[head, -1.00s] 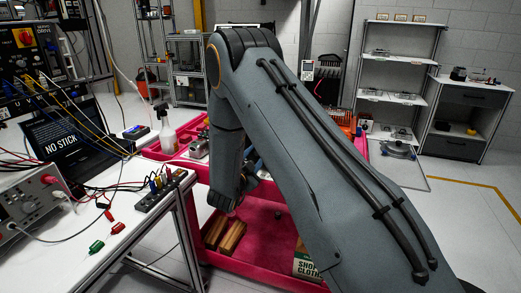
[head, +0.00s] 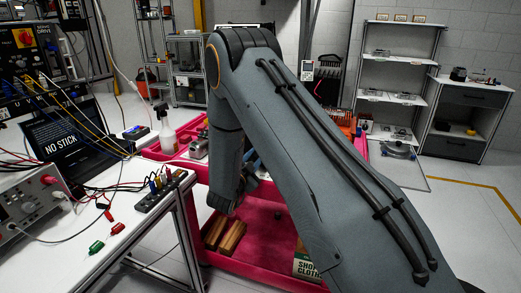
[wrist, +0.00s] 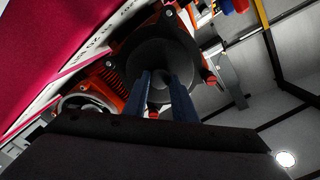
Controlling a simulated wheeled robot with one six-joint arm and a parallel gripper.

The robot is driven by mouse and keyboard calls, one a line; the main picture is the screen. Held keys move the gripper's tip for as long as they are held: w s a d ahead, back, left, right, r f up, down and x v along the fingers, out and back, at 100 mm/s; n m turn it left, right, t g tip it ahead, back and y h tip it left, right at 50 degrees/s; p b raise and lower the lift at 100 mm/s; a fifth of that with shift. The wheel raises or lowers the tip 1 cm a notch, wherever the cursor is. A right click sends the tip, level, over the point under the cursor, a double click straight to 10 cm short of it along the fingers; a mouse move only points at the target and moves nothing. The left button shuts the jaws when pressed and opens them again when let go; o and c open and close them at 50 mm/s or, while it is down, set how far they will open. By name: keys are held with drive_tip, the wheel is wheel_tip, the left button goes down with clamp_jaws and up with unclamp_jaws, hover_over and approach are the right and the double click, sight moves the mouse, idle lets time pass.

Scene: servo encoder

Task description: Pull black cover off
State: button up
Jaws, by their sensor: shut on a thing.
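The black cover (wrist: 152,52) is a dark, round, cup-like piece in the upper middle of the wrist view. It sits in front of an orange servo body (wrist: 104,78), and I cannot tell whether it is still seated on it. My gripper (wrist: 160,80) shows as two blue fingers reaching up from below, with their tips at the cover. It is shut on the cover.
A red cart (head: 196,167) stands below my arm, with wooden blocks (head: 231,236) on its lower shelf. A white bench (head: 60,262) with wires and instruments is on the left. Shelves (head: 398,70) stand at the back right, with open floor before them.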

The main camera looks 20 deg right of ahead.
drive_tip(key=shift+s+a, duration=0.35)
drive_tip(key=shift+s, duration=0.1)
drive_tip(key=shift+s+a, duration=0.25)
drive_tip(key=shift+s+a+p, duration=0.25)
drive_tip(key=shift+s+p, duration=0.1)
drive_tip(key=shift+s, duration=0.1)
drive_tip(key=shift+p+v, duration=0.65)
drive_tip(key=shift+v, duration=2.3)
